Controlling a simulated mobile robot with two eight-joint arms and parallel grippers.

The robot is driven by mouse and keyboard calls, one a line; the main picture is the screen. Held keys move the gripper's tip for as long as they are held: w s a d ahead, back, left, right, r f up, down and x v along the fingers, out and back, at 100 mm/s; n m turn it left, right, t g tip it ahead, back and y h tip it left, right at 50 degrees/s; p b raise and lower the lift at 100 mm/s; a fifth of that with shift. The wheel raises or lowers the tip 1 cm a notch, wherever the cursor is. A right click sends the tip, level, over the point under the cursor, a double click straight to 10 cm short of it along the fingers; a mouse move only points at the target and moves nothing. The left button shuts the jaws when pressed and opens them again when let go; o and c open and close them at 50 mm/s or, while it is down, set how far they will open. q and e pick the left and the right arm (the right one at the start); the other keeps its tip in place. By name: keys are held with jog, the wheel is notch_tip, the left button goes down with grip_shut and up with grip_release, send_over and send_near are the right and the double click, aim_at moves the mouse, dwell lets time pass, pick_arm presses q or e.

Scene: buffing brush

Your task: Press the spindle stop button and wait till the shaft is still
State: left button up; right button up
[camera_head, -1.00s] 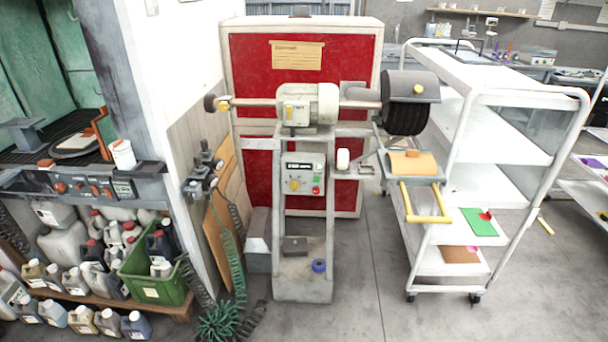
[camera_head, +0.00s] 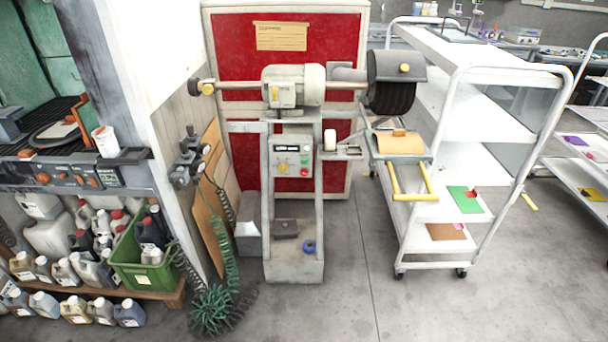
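The buffing machine (camera_head: 293,88) stands in the middle on a grey pedestal, with a horizontal shaft (camera_head: 232,87) out to the left and a black brush (camera_head: 391,98) under a dark hood at the right end. Its control box (camera_head: 292,158) sits below the motor. On the box are a display, a yellow knob, a green button (camera_head: 305,161) and a red button (camera_head: 304,172). I cannot tell from these frames whether the shaft turns. Neither of my grippers is in view.
A white shelf trolley (camera_head: 480,150) stands right of the machine. A tray with yellow handles (camera_head: 400,150) sits beside the brush. A green coiled hose (camera_head: 212,305) and a green crate (camera_head: 148,270) with bottles lie at left. The floor (camera_head: 340,290) in front is mostly clear.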

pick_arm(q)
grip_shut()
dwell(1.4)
